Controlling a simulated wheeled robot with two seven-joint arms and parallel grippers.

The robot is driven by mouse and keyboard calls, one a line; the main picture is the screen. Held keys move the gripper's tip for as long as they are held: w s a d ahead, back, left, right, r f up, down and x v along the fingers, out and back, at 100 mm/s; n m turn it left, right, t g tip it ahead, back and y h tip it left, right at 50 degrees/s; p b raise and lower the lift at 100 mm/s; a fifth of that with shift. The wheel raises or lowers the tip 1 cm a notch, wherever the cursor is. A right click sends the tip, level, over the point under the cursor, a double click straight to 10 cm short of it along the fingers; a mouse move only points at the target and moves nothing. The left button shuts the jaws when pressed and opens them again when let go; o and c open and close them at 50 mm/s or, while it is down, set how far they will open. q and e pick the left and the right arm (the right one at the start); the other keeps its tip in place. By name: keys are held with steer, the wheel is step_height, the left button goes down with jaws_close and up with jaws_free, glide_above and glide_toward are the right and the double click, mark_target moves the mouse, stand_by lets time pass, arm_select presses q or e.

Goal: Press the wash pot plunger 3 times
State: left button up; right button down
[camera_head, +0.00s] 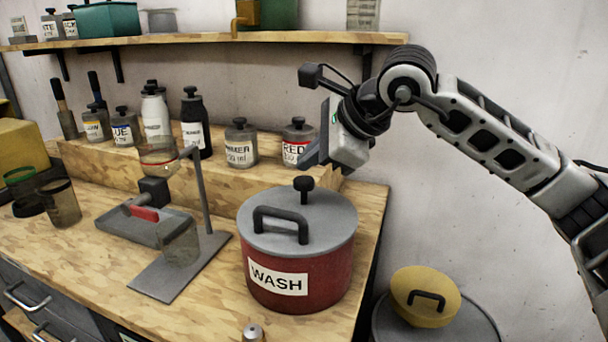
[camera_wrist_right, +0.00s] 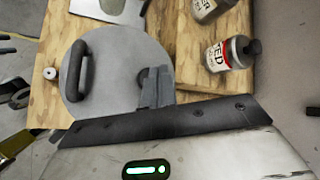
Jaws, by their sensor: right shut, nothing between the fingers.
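The red wash pot (camera_head: 300,268) stands on the wooden bench, with a white WASH label on its front. Its grey lid has a black arched handle and a black plunger knob (camera_head: 303,184), which stands up at the lid's back. My right gripper (camera_head: 312,154) is shut and empty, above and slightly right of the knob, with a gap between them in the head view. In the right wrist view the shut fingers (camera_wrist_right: 157,88) partly cover the knob (camera_wrist_right: 146,75), beside the lid's handle (camera_wrist_right: 78,72). My left gripper is out of view.
A metal stand (camera_head: 196,240) with a cup is left of the pot. A shelf (camera_head: 210,40) runs above.

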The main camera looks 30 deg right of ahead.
mark_target(310, 180)
steer(key=shift+r+p, duration=0.45)
steer(key=shift+r, duration=0.15)
step_height(310, 180, up, 3)
steer(key=shift+f+p, duration=0.2)
steer(key=shift+p, duration=0.75)
steer(key=shift+r+p, duration=0.5)
steer(key=shift+r, duration=0.15)
steer(key=shift+f, duration=0.1)
stand_by(0.9)
